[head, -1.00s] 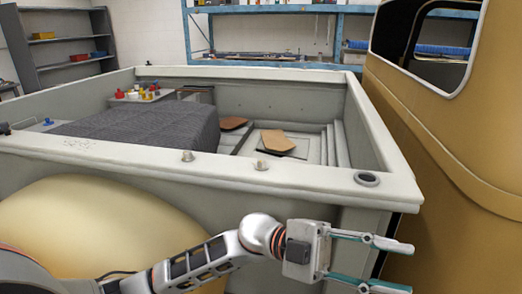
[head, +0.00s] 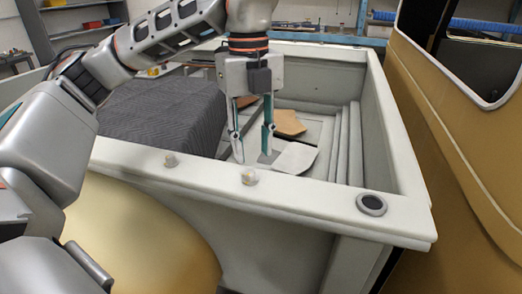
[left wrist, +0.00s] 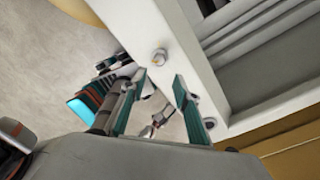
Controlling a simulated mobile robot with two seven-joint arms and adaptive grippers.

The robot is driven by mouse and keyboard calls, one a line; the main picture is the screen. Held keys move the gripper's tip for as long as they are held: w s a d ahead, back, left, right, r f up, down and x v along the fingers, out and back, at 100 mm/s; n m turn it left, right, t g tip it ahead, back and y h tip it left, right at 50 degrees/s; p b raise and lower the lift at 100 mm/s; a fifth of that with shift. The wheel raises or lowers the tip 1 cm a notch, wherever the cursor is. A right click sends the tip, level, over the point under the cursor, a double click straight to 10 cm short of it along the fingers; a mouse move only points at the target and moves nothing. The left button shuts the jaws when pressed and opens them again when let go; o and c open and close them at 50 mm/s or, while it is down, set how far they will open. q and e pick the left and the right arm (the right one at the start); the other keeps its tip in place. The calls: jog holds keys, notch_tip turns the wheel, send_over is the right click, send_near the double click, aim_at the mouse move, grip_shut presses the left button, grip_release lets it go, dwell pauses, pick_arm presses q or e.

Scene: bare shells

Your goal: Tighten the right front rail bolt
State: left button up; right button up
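The front rail (head: 310,192) of the pale shell runs across the head view with two small bolts standing on it. The right one (head: 249,176) is light with a tan top; the left bolt (head: 170,160) is similar. In the left wrist view a bolt (left wrist: 160,56) stands on the rail beyond the fingertips. My left gripper (head: 252,157) points down just behind the right bolt in the head view, its fingers apart and empty. The open fingers also show in the left wrist view (left wrist: 162,82). They do not hold the bolt.
A dark ring (head: 371,204) sits on the rail's right corner. A grey quilted cover (head: 165,112), brown pieces (head: 288,122) and a pale sheet (head: 296,158) lie inside the shell. A tan body panel (head: 460,180) closes off the right side. Blue shelving stands behind.

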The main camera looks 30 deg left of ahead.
aim_at(249, 171)
pick_arm(q)
jog(key=shift+w+a+r+n+y, duration=0.35)
jog(key=shift+a+r+n, duration=0.2)
jog(key=shift+a, duration=0.15)
jog(key=shift+s+f, duration=0.1)
jog(key=shift+f, duration=3.6)
grip_shut()
